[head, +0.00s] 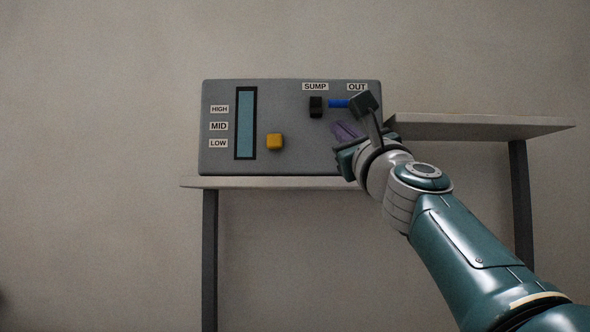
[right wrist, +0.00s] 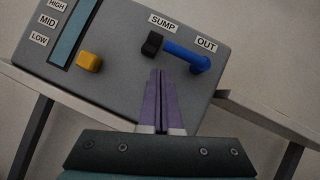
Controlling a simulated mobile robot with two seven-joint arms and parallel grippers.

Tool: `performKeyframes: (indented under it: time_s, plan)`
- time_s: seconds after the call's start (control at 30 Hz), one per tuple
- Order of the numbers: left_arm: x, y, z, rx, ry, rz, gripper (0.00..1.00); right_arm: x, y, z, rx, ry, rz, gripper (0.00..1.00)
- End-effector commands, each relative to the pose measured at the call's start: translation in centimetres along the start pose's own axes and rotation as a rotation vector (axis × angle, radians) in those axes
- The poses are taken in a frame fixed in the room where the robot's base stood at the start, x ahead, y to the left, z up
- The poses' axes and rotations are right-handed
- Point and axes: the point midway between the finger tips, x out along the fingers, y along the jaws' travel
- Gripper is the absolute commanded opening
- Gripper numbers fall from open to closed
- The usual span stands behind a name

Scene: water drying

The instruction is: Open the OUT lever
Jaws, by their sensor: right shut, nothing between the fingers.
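The blue OUT lever (head: 338,103) is on the front of the grey panel (head: 300,155), under the OUT label (head: 357,87). It lies roughly level, its arm reaching left towards the black SUMP part (head: 316,107). In the head view my right arm hides its right end. In the right wrist view the whole blue lever (right wrist: 184,57) shows, with a thicker end below the OUT label. My right gripper (head: 341,131) has purple fingers, shut and empty, in front of the panel just below the lever. Its fingertips (right wrist: 158,72) appear apart from the lever. My left gripper is not in view.
The panel carries a tall blue gauge window (head: 245,123) with HIGH, MID and LOW labels, and a yellow knob (head: 274,141). It stands on a pale table (head: 250,183). A higher shelf (head: 480,125) lies to the right.

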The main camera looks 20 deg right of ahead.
Motion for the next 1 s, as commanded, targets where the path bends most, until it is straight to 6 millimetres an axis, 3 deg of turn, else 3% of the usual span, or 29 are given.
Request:
performKeyframes:
  time_s: [0.03,0.07,0.1,0.17,0.5,0.7,1.0]
  plan:
    - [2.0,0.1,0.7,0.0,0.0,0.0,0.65,-1.2,1.1,-1.6,0.0,0.001,0.0,0.0]
    - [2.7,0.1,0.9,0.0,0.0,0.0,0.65,-1.6,1.5,-2.0,0.0,0.001,0.0,0.0]
    - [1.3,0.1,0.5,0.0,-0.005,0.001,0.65,-1.9,1.3,-1.1,0.0,0.002,0.0,0.0]
    - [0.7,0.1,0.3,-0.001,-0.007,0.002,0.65,-3.1,1.4,-0.9,-0.001,0.004,0.0,0.0]
    - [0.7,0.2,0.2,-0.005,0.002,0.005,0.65,-9.4,2.7,-0.9,-0.002,0.003,0.0,0.0]
    - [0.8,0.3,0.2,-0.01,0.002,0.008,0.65,-10.6,2.9,-0.7,-0.002,0.001,-0.001,0.0]
    - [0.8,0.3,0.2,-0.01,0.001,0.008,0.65,-10.7,2.9,-0.7,-0.001,0.001,-0.001,0.0]
